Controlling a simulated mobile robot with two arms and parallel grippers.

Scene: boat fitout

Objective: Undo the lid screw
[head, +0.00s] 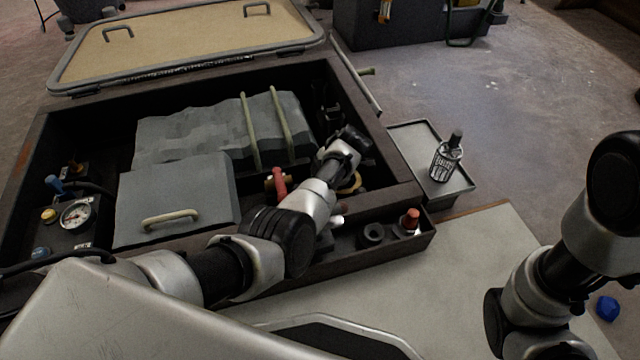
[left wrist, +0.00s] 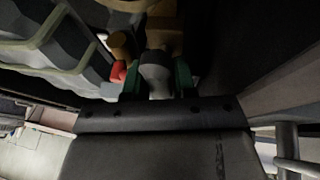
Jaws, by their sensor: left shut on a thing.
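My left arm reaches over the open dark hatch box. In the left wrist view my left gripper (left wrist: 157,84) has its two green fingers closed on either side of a grey rounded piece (left wrist: 155,66), which looks like the lid screw. A tan-brown body (left wrist: 163,38) lies just beyond it. In the head view the wrist hides the fingers and the screw at the right side of the box. Of my right arm only links show at the right; its gripper is out of frame.
A red-handled part (head: 279,183) is close left of my left wrist, with grey padded covers (head: 205,125) beyond. A gauge (head: 76,215) is at the left. A front tray (head: 350,262) holds small parts. A bottle (head: 446,160) stands on a side tray (head: 408,141).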

